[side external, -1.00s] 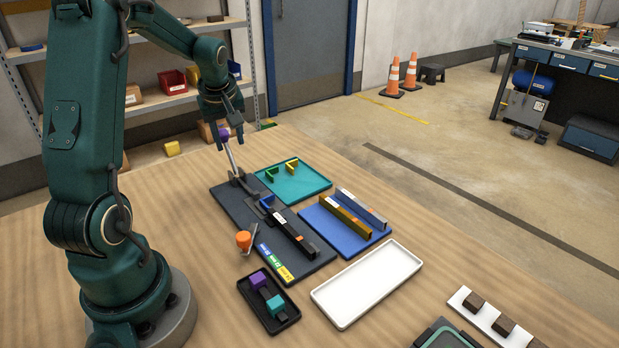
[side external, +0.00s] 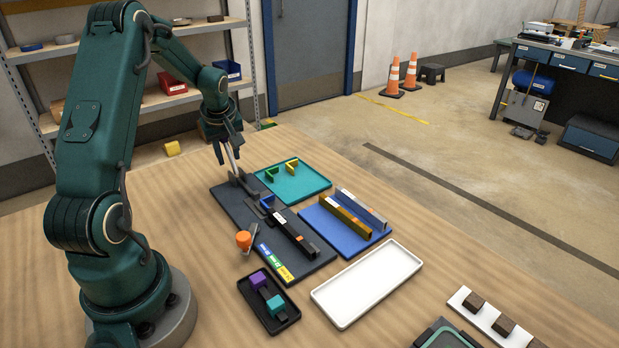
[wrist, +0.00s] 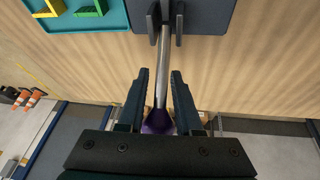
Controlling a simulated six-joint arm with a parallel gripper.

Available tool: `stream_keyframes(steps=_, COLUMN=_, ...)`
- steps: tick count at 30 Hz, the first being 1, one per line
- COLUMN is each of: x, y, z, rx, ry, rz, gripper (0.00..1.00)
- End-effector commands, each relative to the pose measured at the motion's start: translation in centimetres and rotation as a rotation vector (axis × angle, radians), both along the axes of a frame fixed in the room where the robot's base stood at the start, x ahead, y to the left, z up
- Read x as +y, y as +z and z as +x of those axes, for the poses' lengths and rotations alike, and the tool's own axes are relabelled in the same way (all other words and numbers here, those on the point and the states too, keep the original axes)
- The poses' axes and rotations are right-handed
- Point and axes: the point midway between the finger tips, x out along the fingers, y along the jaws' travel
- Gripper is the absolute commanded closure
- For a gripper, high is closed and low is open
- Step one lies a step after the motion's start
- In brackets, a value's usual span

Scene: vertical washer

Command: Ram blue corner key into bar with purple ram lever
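The ram lever (side external: 233,160) is a silver rod rising from the dark fixture plate (side external: 234,208); its purple knob is hidden by my gripper in the side view. In the wrist view the purple knob (wrist: 158,122) sits between my finger bases, with the rod (wrist: 162,60) running out between the fingers. My gripper (wrist: 160,75) is open around the lever, with gaps visible beside the rod.
An orange-knobbed lever (side external: 243,240) stands at the fixture's left edge. A teal tray (side external: 305,186) holds green and yellow corner keys. A blue tray (side external: 345,238) holds bars. A white tray (side external: 368,285) is empty. A black tray (side external: 283,325) holds purple and teal blocks.

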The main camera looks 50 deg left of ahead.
Motion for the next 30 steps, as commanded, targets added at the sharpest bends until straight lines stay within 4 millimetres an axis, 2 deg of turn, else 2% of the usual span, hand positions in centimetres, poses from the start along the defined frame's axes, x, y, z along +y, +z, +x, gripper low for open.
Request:
stream_keyframes(steps=1, x=-0.01, y=0.01, z=0.00, rx=0.000, ry=0.000, rz=0.000, gripper=0.90)
stream_keyframes(steps=2, x=-0.01, y=0.01, z=0.00, rx=0.000, ry=-0.001, rz=0.000, gripper=1.00)
stream_keyframes(steps=30, x=0.33, y=0.30, z=0.09, rx=-0.008, ry=0.001, rz=0.011, gripper=1.00)
